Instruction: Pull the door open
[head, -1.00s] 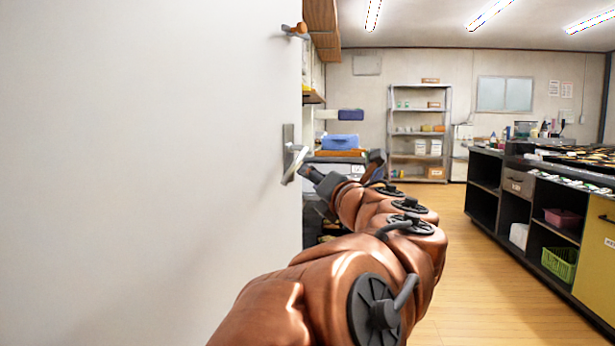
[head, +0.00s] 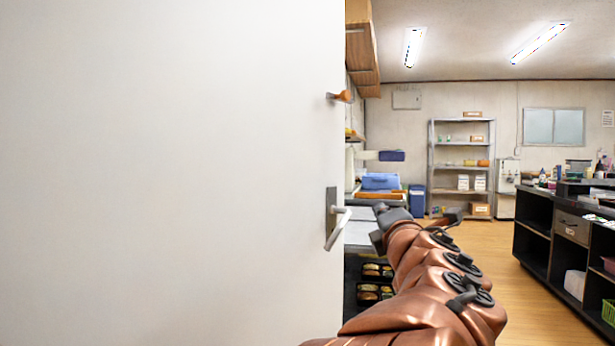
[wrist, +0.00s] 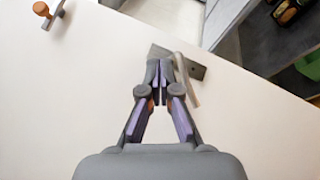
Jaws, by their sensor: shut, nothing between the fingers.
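The white door (head: 170,170) fills the left of the head view and much of the wrist view (wrist: 60,110). Its free edge stands clear, with the room visible past it. A silver lever handle (head: 339,229) on a dark plate (head: 331,203) sits near that edge, its lever slanting downward. My gripper (head: 379,232) is just right of the handle, beyond the door edge in the head view. In the wrist view my gripper (wrist: 162,68) has its fingertips together, empty, overlapping the plate beside the lever (wrist: 187,82). Whether they touch the handle, I cannot tell.
An orange knob-like fitting (head: 342,96) juts from the door edge above the handle. Behind the door are trays of food (head: 376,272) and a metal shelf (head: 433,165). A dark counter (head: 535,240) stands on the right, with open wooden floor (head: 510,285) before it.

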